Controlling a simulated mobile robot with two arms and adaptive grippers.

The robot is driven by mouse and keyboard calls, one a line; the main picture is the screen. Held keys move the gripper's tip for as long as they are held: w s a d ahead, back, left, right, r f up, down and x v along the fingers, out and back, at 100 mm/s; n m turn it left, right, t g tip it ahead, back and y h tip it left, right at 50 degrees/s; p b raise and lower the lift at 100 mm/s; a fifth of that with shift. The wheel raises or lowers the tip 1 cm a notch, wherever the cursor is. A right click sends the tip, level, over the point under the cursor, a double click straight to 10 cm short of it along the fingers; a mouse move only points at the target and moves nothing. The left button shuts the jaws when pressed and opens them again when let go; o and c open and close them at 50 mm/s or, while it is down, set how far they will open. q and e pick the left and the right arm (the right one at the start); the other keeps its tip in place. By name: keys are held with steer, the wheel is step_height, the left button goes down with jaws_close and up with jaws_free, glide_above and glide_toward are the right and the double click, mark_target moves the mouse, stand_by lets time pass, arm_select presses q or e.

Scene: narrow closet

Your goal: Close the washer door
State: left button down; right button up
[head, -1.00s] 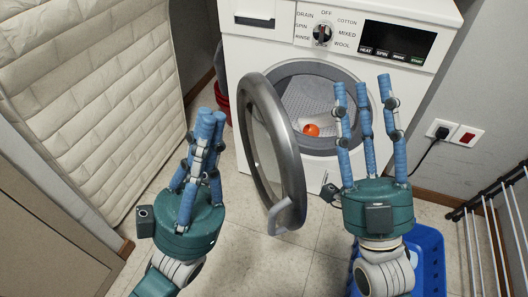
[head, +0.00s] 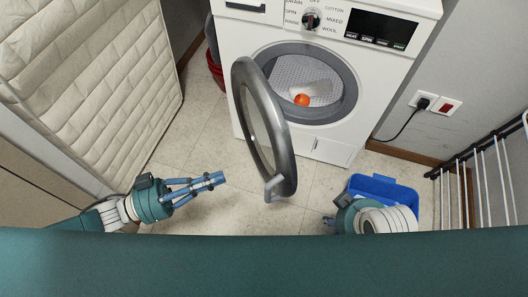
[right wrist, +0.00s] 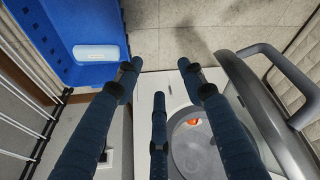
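The white washer (head: 324,150) stands at the back. Its round grey door (head: 279,115) is swung wide open toward me, with the handle (head: 275,187) on its lower near edge. My left gripper (head: 217,180) is left of the door, pointing right, its fingers together and empty, apart from the door. My right gripper (head: 330,220) is low at the right of the door, mostly hidden behind my own arm. In the right wrist view my right gripper (right wrist: 165,75) has its fingers spread and holds nothing. The door (right wrist: 255,95) is at the right there.
An orange ball (head: 302,100) and a white item lie in the drum. A blue basket (head: 385,186) stands at the front right beside a drying rack (head: 480,170). A quilted mattress (head: 90,70) leans at the left. A red bucket (head: 214,70) stands behind. Floor left of the door is clear.

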arm_select(q)
steer(key=b, duration=0.1)
glide_toward(277, 158)
steer(key=x, duration=0.7)
arm_select(e)
steer(key=shift+s+d+r, duration=0.2)
steer(key=shift+s+r, duration=0.35)
steer(key=shift+s, duration=0.35)
